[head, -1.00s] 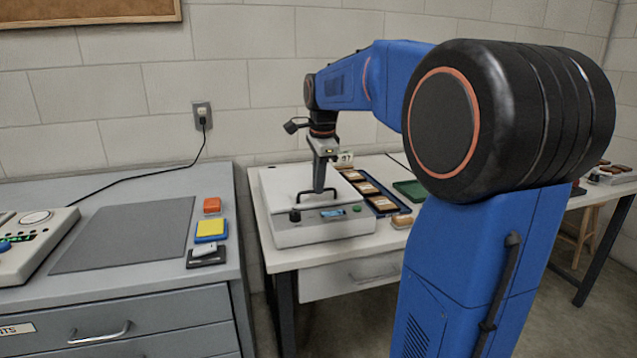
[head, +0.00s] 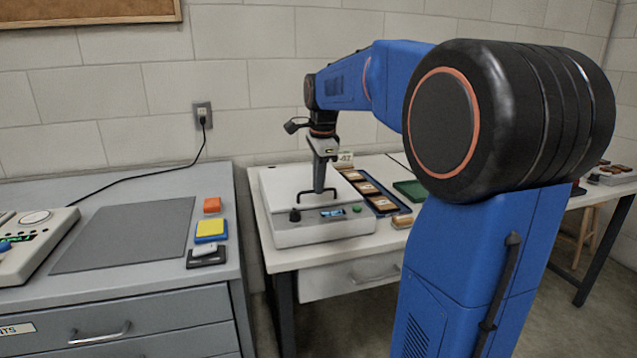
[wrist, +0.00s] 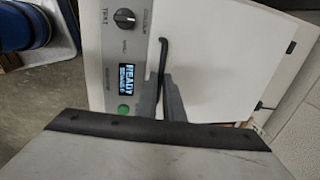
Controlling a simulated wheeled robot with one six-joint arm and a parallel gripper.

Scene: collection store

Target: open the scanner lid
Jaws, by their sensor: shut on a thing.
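The scanner (head: 290,228) is a white box on the white table, with a front panel holding a dark knob, a small blue display and a green button. Its lid (head: 283,188) lies flat and closed on top, and it also shows in the wrist view (wrist: 215,60). A dark bar handle (head: 305,196) stands at the lid's front edge. My gripper (head: 319,190) points down from above and is shut on the handle. In the wrist view the fingers (wrist: 161,95) close around the dark handle (wrist: 161,62), and the display reads READY.
A dark blue tray (head: 404,208) with several brown-topped boxes and a green tray (head: 411,190) lie right of the scanner. A grey cabinet (head: 130,280) at left bears a grey mat (head: 125,235) and small coloured items. The block wall (head: 270,90) stands close behind.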

